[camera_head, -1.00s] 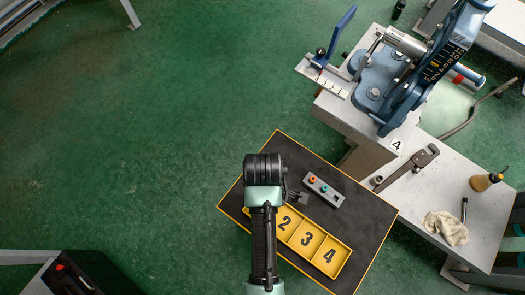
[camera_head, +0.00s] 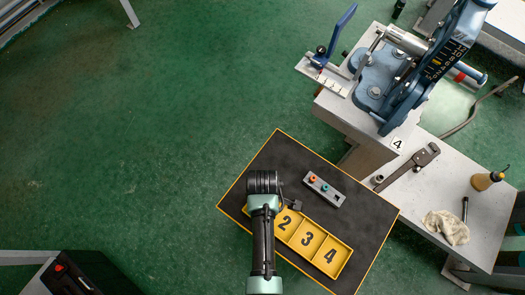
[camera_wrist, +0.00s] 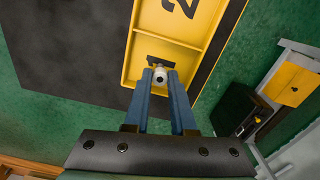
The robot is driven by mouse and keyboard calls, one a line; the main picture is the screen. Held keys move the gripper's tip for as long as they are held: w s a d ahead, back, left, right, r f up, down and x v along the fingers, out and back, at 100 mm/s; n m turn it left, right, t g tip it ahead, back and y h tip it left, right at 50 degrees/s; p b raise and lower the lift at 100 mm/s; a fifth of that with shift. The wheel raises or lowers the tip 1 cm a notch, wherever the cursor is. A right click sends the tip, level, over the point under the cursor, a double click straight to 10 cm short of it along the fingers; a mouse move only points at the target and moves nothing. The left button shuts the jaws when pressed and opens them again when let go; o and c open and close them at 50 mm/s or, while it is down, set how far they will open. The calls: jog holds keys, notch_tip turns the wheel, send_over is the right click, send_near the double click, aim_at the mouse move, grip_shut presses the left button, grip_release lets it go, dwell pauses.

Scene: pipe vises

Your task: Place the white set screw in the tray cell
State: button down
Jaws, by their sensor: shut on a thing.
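The white set screw (camera_wrist: 159,79) is held between the fingertips of my gripper (camera_wrist: 160,73) in the wrist view. The fingers are shut on it, and its dark socket end faces the camera. The yellow tray (camera_wrist: 187,43) lies beyond the fingertips, with the cell marked 1 behind the screw and partly hidden. I cannot tell the screw's height above that cell. In the head view the yellow tray (camera_head: 323,231) shows cells 2, 3 and 4. My arm covers cell 1, the screw and the fingertips there.
A grey block (camera_head: 324,189) with an orange and a teal screw stands on the dark table (camera_head: 285,155) beside the tray. A blue pipe vise (camera_head: 384,84) stands on the bench at upper right. A wrench (camera_head: 410,165) and a rag (camera_head: 444,227) lie on the lower bench.

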jog(key=shift+f, duration=0.2)
jog(key=c, duration=0.8)
grip_release()
jog(key=shift+o, duration=0.2)
jog(key=shift+r, duration=0.2)
